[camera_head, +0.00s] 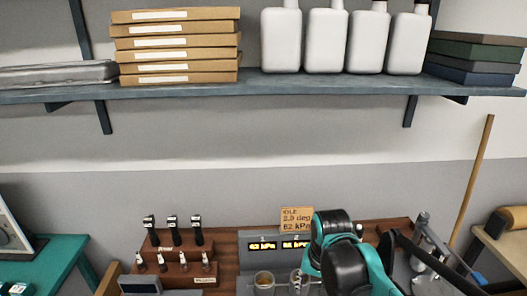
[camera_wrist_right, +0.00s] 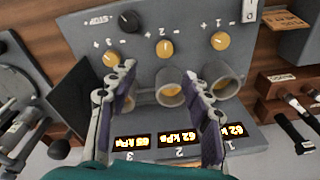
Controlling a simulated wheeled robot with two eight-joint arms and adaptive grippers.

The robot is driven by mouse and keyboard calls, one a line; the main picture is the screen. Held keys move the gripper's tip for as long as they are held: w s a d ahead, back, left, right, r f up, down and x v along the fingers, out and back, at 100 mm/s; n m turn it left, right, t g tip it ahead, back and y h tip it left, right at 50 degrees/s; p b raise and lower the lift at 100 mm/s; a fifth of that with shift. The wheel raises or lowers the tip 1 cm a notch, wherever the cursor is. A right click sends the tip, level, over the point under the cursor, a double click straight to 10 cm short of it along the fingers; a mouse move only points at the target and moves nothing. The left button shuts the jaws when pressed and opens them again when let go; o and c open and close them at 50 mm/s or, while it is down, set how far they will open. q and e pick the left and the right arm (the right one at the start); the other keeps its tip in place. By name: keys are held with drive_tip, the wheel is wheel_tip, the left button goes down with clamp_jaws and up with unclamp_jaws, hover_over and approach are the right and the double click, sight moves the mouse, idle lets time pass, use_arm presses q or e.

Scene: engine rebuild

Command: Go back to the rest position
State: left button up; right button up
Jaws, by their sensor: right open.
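My right arm (camera_head: 345,255) is teal and black and reaches over the bench at the lower middle of the head view. In the right wrist view my right gripper (camera_wrist_right: 160,85) is open, with its two grey, purple-padded fingers apart over the grey control unit (camera_wrist_right: 75,25). A grey cylindrical cup (camera_wrist_right: 170,90) shows between the fingers, beside the right finger, and another is partly behind that finger. I cannot tell whether a finger touches a cup. In the head view the arm hides part of the unit (camera_head: 250,262). My left gripper is not in view.
The unit carries yellow knobs (camera_wrist_right: 165,48) and lit displays (camera_wrist_right: 180,139). Wooden racks (camera_head: 175,268) with black-topped parts stand left of it. A metal stand (camera_head: 425,245) is right of my arm. A shelf (camera_head: 270,88) with boxes and white bottles hangs above; the wall space below is clear.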

drive_tip(key=s+d+f+n+t+b, duration=0.4)
drive_tip(key=s+f+t, duration=0.2)
drive_tip(key=s, duration=0.3)
drive_tip(key=shift+f, duration=0.25)
